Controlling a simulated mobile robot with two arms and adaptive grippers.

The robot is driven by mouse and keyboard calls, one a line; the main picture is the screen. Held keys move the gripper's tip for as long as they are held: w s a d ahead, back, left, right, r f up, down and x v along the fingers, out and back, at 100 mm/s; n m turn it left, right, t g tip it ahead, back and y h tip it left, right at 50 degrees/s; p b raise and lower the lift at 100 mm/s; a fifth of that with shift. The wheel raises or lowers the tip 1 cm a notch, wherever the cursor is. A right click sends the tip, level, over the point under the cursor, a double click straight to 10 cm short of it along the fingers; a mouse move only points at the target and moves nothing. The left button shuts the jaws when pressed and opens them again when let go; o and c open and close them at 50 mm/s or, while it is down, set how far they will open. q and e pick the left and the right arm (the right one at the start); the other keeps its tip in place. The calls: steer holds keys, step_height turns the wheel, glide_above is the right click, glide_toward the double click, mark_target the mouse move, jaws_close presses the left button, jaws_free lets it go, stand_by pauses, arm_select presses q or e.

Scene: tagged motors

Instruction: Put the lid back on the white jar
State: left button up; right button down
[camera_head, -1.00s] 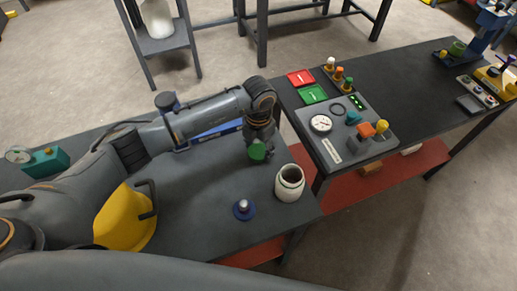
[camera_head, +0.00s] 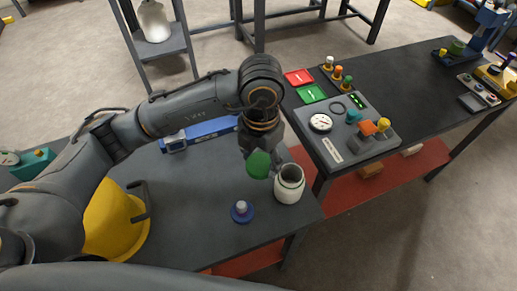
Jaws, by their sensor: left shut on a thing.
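The white jar (camera_head: 289,190) stands upright and open near the right edge of the near dark bench. My left gripper (camera_head: 262,148) comes in from the left, points down and is shut on a round green lid (camera_head: 258,165). The lid is tilted, with its flat face towards the camera. It shows just left of and above the jar's mouth, apart from the rim. The gripper's fingertips are partly hidden behind the lid. My right gripper is not in view.
A blue disc with a grey knob (camera_head: 242,212) lies left of the jar. A yellow container (camera_head: 115,222) and a blue level-like bar (camera_head: 205,131) are on the bench. A grey gauge panel (camera_head: 345,130) stands on the bench to the right.

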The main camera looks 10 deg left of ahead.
arm_select(q)
steer(key=shift+s+d+r, duration=0.2)
steer(key=shift+s+r, duration=0.05)
steer(key=shift+s, duration=0.3)
steer(key=shift+s+d+r, duration=0.15)
steer(key=shift+s+r, duration=0.1)
steer(key=shift+s, duration=0.25)
